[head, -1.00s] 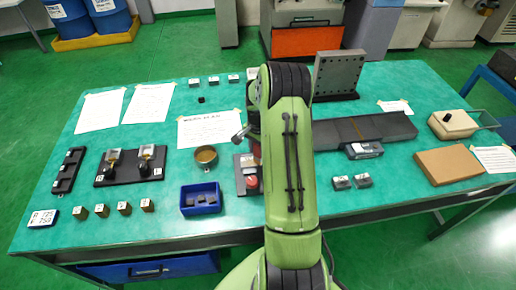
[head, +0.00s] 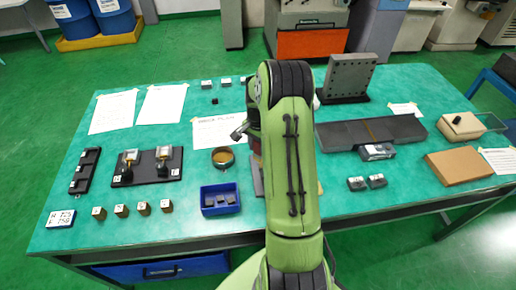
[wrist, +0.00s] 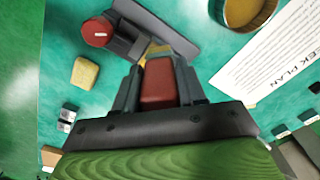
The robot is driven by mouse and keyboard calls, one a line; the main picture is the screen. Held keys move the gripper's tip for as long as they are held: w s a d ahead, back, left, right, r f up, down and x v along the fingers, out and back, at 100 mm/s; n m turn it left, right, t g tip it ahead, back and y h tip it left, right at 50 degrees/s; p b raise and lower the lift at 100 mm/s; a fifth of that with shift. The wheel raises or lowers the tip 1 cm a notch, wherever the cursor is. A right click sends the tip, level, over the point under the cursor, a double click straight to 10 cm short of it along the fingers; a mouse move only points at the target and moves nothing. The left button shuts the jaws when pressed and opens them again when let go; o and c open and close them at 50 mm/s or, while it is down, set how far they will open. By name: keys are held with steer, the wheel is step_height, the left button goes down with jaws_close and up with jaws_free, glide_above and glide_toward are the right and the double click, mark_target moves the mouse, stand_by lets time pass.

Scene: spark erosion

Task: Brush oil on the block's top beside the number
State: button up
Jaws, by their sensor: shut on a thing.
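In the wrist view my gripper (wrist: 158,85) is shut on a red-handled thing (wrist: 158,82), which may be the brush. A yellowish part shows beyond the handle; its tip is not clear. A round bowl (wrist: 243,12) of amber liquid stands apart from my gripper, at the top right. The bowl also shows in the head view (head: 222,158), left of my arm. Several small brass-coloured blocks with light marked faces, one of them the leftmost block (head: 98,212), stand at the table's front left; their numbers are too small to read.
A dark stand (wrist: 172,28) with a red knob (wrist: 97,32) lies close beyond my gripper. A yellow pad (wrist: 85,73) lies left of it. A blue bin (head: 220,199) holds dark pieces. A dark rack (head: 147,168) and paper sheets (head: 112,112) lie on the left.

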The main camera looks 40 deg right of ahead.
steer(key=r, duration=0.1)
steer(key=r+p, duration=0.1)
steer(key=shift+w+a+r, duration=0.15)
steer(key=shift+a+r, duration=0.05)
steer(key=shift+r, duration=0.2)
steer(key=shift+r+p, duration=0.9)
steer(key=shift+r, duration=0.05)
steer(key=shift+d+f, duration=0.1)
steer(key=shift+d, duration=0.05)
